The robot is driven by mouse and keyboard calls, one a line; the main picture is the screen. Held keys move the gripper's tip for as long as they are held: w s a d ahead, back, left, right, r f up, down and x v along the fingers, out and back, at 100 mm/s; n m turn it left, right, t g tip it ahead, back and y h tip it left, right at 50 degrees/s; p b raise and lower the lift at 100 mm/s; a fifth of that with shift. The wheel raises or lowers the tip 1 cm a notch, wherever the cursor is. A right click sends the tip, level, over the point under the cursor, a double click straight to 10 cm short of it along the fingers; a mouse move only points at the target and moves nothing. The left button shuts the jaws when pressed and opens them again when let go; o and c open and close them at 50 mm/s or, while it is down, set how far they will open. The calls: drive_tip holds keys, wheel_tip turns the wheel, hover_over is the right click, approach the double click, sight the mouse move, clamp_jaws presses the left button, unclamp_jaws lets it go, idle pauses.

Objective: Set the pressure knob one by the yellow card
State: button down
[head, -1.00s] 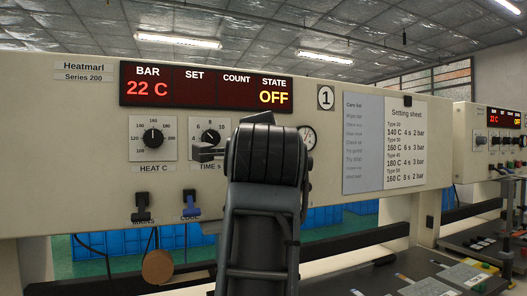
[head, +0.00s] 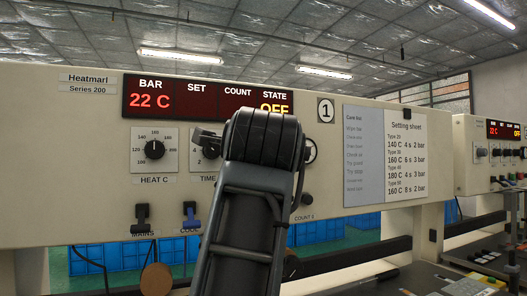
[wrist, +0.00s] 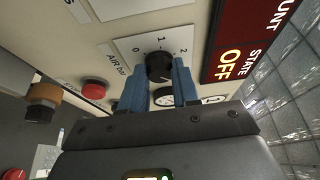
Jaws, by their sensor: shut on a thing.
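The pressure knob (wrist: 158,66), dark and round, sits on a white scale plate marked AIR bar with 0, 1 and 2 readable in the wrist view. My gripper (wrist: 160,78) has its two blue fingers on either side of the knob, shut on it. The knob's pointer is too unclear to read.
The red display (head: 207,99) reads 22 C and OFF. The heat knob (head: 154,149) is left of my arm. A setting sheet (head: 406,155) hangs to the right. In the wrist view a red button (wrist: 95,89) and a brown cylinder (wrist: 43,93) stand left of the knob.

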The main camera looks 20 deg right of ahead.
drive_tip(key=c, duration=0.8)
unclamp_jaws()
drive_tip(key=v, duration=0.7)
drive_tip(key=shift+s+a+b, duration=0.15)
drive_tip(key=shift+s+b, duration=0.2)
drive_tip(key=shift+s, duration=0.05)
